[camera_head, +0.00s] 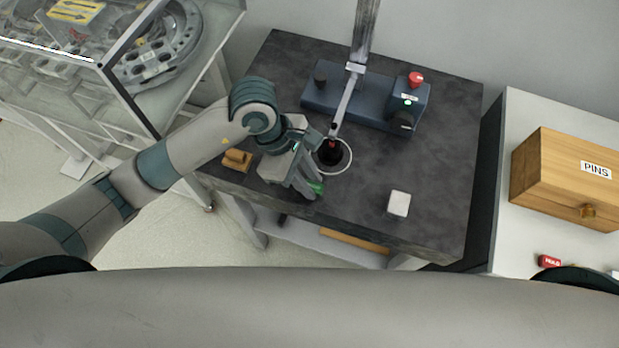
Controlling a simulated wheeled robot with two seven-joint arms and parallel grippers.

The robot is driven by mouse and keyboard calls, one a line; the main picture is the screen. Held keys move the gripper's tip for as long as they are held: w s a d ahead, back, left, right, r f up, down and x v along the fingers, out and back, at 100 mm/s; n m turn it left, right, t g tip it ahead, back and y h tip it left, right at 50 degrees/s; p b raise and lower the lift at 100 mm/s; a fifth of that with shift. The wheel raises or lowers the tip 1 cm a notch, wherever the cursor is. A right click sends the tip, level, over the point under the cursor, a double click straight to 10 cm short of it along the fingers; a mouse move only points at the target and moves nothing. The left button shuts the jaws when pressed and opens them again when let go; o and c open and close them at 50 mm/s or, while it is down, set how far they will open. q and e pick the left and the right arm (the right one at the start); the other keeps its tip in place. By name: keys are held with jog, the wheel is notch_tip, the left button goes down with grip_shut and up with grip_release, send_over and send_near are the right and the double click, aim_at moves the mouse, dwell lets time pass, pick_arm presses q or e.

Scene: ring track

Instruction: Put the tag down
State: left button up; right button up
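My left gripper (308,184) is over the front left part of the dark table, with its fingers pointing down and to the right. A small green piece (317,187), which looks like a tag, shows at the fingertips, and the fingers look closed on it. Most of it is hidden by the fingers. Whether it touches the table top is hard to tell. A red tag marked HOLD (549,261) lies on the white surface at the right. My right gripper is not in view.
The dark table (440,165) carries a blue-grey machine (365,100) with a red button, a white ring (348,160) around a dark round part, a white block (399,203) and a wooden block (237,160). A wooden PINS box (560,178) stands right. The table's front middle is clear.

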pick_arm(q)
jog(key=shift+o, duration=1.2)
jog(key=shift+r, duration=0.1)
jog(key=shift+r, duration=0.2)
jog(key=b+v, duration=0.3)
jog(key=v, duration=0.8)
jog(key=shift+r, duration=0.4)
jog(key=shift+a+f, duration=0.1)
